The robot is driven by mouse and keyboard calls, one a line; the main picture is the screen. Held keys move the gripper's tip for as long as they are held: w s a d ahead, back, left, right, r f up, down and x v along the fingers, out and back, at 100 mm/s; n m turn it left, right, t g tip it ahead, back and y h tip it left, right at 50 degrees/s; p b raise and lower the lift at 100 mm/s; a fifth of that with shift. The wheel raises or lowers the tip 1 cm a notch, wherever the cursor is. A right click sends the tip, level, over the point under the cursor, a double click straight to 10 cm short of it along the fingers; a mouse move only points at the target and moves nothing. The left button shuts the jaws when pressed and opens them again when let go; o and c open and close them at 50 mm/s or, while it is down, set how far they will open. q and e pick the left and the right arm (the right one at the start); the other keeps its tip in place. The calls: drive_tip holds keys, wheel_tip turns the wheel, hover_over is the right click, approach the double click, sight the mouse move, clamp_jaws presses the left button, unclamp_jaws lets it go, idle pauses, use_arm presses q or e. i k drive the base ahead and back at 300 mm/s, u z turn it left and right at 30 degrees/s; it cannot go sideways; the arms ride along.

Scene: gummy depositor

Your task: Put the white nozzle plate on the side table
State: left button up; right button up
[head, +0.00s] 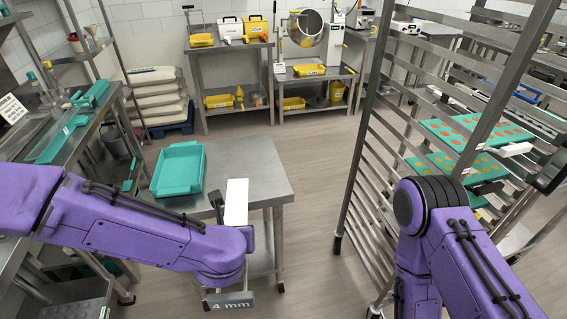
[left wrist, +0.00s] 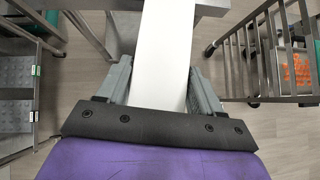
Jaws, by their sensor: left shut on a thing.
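The white nozzle plate (head: 236,203) is a long flat white bar. My left gripper (left wrist: 162,85) is shut on it, with one grey finger along each side in the left wrist view, where the plate (left wrist: 165,50) runs up out of the picture.
A teal tray (head: 180,168) fills the left part of the side table; the right part looks bare. A tall steel rack (head: 362,160) with teal gummy trays (head: 477,131) stands at the right. A steel bench (head: 75,140) is at the left. Open floor lies behind the table.

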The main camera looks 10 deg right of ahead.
sight(249, 165)
drive_tip(key=z, duration=0.25)
drive_tip(key=i, duration=1)
